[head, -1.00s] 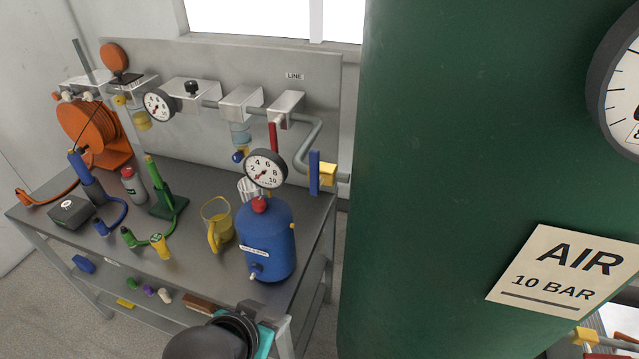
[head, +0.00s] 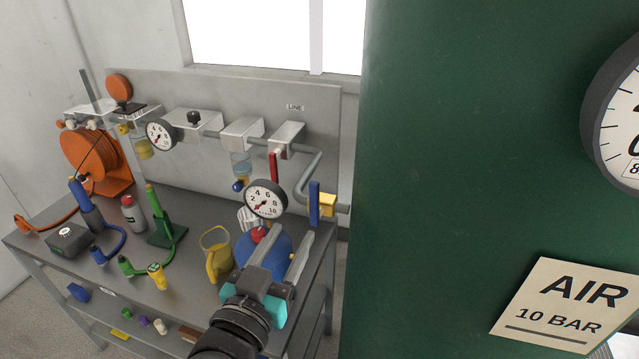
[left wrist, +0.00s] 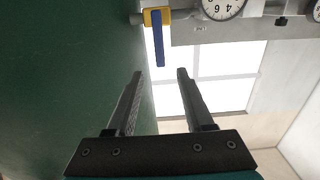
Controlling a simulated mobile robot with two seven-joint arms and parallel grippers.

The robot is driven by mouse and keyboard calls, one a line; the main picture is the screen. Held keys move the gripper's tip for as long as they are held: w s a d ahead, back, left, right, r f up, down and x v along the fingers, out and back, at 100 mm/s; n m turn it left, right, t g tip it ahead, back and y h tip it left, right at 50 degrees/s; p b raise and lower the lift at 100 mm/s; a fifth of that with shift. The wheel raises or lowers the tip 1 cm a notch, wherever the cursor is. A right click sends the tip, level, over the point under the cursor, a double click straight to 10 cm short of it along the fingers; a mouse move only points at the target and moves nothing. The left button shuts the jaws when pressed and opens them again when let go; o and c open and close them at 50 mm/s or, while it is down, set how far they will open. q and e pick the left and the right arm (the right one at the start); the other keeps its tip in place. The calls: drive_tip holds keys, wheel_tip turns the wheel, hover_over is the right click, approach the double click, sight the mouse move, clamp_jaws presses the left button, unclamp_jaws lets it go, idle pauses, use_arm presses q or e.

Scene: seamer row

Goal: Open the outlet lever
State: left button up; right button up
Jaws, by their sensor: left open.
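A blue lever (head: 314,203) stands upright on a yellow valve body (head: 328,204) at the right end of the pipe. In the left wrist view the blue lever (left wrist: 158,42) hangs down from the yellow valve body (left wrist: 153,16), beyond the fingertips. A red lever (head: 274,166) sits further left on the pipe, below the LINE label. I cannot tell from a label which one is the outlet lever. My left gripper (head: 284,238) is open and empty, in front of the blue tank and below and left of the blue lever, apart from it. It also shows in the left wrist view (left wrist: 160,74). My right gripper is out of view.
A large green tank (head: 450,170) fills the right, close to the blue lever. The blue tank (head: 281,244) with a gauge (head: 265,199) stands partly behind my left gripper. A yellow jug (head: 217,255) is left of it on the grey bench (head: 190,262).

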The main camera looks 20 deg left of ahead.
sight(314, 205)
use_arm(q)
drive_tip(key=w+p, duration=0.2)
drive_tip(key=w, duration=1.3)
drive_tip(key=shift+d, duration=0.3)
drive_tip(key=shift+w, duration=0.1)
clamp_jaws()
idle(0.9)
